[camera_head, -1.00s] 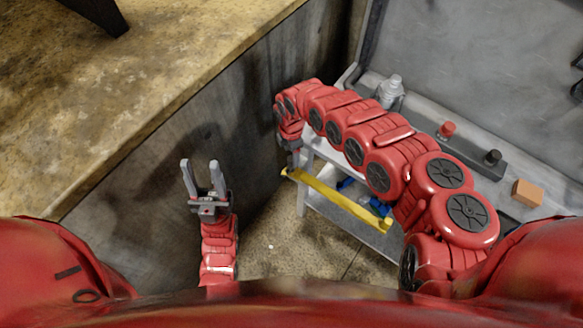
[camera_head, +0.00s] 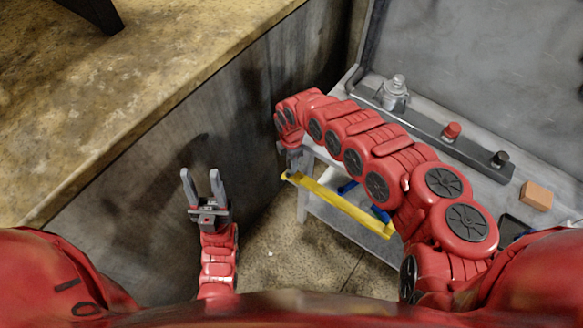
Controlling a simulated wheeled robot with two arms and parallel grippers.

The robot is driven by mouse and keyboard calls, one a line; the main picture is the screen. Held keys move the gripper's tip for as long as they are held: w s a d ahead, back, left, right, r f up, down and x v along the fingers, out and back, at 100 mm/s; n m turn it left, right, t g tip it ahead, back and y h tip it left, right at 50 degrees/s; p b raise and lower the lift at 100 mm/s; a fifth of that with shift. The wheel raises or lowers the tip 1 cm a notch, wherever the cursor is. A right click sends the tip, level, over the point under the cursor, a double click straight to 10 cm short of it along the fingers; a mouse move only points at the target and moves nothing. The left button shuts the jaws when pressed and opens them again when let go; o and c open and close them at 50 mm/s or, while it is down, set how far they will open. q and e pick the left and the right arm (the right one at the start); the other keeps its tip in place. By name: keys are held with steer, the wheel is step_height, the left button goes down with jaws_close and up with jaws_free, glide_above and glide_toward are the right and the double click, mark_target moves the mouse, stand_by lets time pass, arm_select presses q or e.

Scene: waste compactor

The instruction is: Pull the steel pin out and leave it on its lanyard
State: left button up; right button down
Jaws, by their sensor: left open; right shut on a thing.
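My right arm reaches left across the grey cart, and its gripper (camera_head: 293,160) points down at the left end of the yellow bar (camera_head: 340,207). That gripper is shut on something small. The steel pin and its lanyard cannot be made out; wrist and jaws cover that spot. The yellow bar runs slantwise across the front of the cart. My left gripper (camera_head: 204,190) is open and empty, fingers pointing up in the picture, left of the bar and apart from it.
An orange block (camera_head: 537,195) lies to the right. A stained wall ledge (camera_head: 130,110) fills the left. Bare floor (camera_head: 275,265) lies between.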

steer(key=shift+r+p, duration=0.35)
steer(key=shift+r, duration=0.15)
stand_by(0.7)
steer(key=shift+r+p, duration=3)
steer(key=shift+r, duration=0.9)
steer(key=shift+r, duration=0.1)
step_height(320, 180, up, 7)
steer(key=p, duration=0.5)
steer(key=shift+p, duration=0.4)
steer(key=w+d+b, duration=0.3)
steer(key=w+d, duration=0.2)
steer(key=d, duration=0.6)
steer(key=shift+w+d, duration=0.35)
steer(key=shift+d, duration=0.05)
stand_by(0.6)
